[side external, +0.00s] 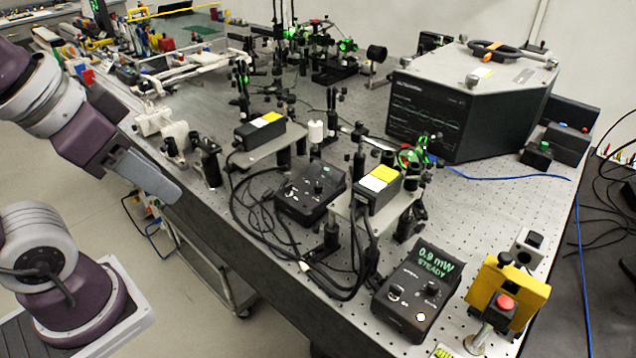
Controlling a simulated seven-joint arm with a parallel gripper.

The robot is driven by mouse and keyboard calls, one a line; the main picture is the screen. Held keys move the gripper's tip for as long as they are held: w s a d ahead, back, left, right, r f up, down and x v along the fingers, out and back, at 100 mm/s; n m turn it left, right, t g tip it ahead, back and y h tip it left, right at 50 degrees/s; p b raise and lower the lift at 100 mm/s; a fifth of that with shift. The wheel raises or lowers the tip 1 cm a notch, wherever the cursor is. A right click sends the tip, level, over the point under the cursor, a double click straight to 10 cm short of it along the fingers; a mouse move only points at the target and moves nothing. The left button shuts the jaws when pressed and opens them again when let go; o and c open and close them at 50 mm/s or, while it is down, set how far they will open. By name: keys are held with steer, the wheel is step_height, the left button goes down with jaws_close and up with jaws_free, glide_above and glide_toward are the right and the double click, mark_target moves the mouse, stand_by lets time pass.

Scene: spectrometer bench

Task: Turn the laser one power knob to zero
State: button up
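A black laser controller (418,290) stands near the bench's front right corner. Its lit green display (435,262) reads "0.9 mW STEADY". Its sloped face carries small knobs, one at the left (396,292) and one at the right (431,289). A second black controller (310,192) with small knobs sits farther back and left, with no lit readout visible. I cannot read which one is laser one. My gripper (172,194) is off the bench's left edge, apart from both controllers. Its fingers cannot be made out clearly.
Two black laser heads, one at the left (259,133) and one at the right (377,188), stand on raised plates. Black cables (262,225) loop between the controllers. A yellow box with a red button (507,295) stands right of the lit controller. A large black spectrometer (440,115) is behind.

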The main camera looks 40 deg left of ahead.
steer(key=w+r+m+g+y, duration=0.1)
steer(key=w+r+m+g, duration=0.1)
steer(key=w+m, duration=0.35)
steer(key=m+g+y, duration=0.3)
steer(key=m+y, duration=0.1)
steer(key=m, duration=0.9)
glide_above(318, 184)
steer(key=d, duration=0.3)
step_height(318, 184, down, 13)
steer(key=shift+n+h, duration=0.25)
steer(key=shift+h, duration=0.05)
steer(key=x, duration=0.7)
steer(key=shift+s+d+f, duration=0.15)
steer(key=shift+s+f, duration=0.05)
jaws_close()
